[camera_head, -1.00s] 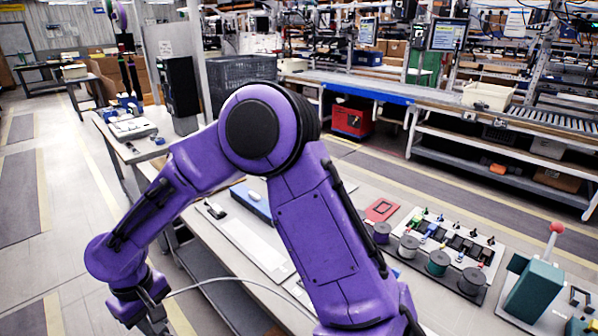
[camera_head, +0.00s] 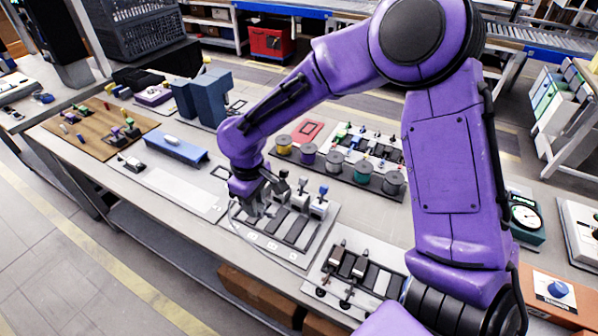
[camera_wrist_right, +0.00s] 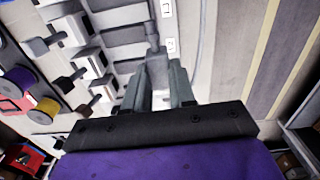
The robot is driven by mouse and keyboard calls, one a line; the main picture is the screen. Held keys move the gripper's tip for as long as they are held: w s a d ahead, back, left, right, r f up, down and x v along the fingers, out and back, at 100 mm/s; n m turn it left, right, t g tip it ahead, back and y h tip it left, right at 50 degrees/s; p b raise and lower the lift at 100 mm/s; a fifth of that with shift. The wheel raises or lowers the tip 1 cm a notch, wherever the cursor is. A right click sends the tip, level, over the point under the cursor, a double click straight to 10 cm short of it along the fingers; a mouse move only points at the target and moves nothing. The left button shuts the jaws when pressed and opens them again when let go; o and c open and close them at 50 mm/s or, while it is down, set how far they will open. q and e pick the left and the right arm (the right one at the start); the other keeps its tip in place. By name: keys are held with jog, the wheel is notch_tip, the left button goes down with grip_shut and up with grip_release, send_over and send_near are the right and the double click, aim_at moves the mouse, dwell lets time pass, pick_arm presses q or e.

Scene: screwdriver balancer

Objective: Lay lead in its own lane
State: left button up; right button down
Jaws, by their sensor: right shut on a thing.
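My right gripper (camera_head: 248,200) is low over the left side of a pale lane board (camera_head: 322,232) on the bench. The board has several dark grey lanes (camera_head: 296,229) with clamps at their far ends. In the right wrist view my right gripper (camera_wrist_right: 158,88) points down at the board, its fingers close together around a small grey end of the lead (camera_wrist_right: 153,38). The rest of the lead is hard to make out now. Whether the held end touches the board cannot be told. My left gripper is not in view.
Several spools (camera_head: 334,162) stand in a row behind the board. A second fixture (camera_head: 352,275) with dark blocks is at its front right. A blue bar (camera_head: 178,149) and a white strip (camera_head: 175,190) lie to the left. A blue-grey block (camera_head: 205,98) stands behind them.

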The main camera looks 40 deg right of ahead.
jog(key=s+d+f+n+b, duration=0.1)
jog(key=d+f+n+b, duration=0.1)
jog(key=n, duration=0.4)
jog(key=d+f+n+b, duration=0.1)
jog(key=d+f+n, duration=0.1)
jog(key=n, duration=0.4)
jog(key=s+d+f+n+b, duration=0.1)
jog(key=d+n+b, duration=0.1)
jog(key=n, duration=0.3)
jog(key=shift+s+d+f+n+b, duration=0.2)
jog(key=shift+s+f+n+b, duration=0.1)
jog(key=shift+f+n, duration=0.1)
jog(key=shift+f, duration=1.05)
jog(key=shift+w+r+p, duration=0.1)
jog(key=shift+p, duration=0.65)
jog(key=shift+f, duration=0.7)
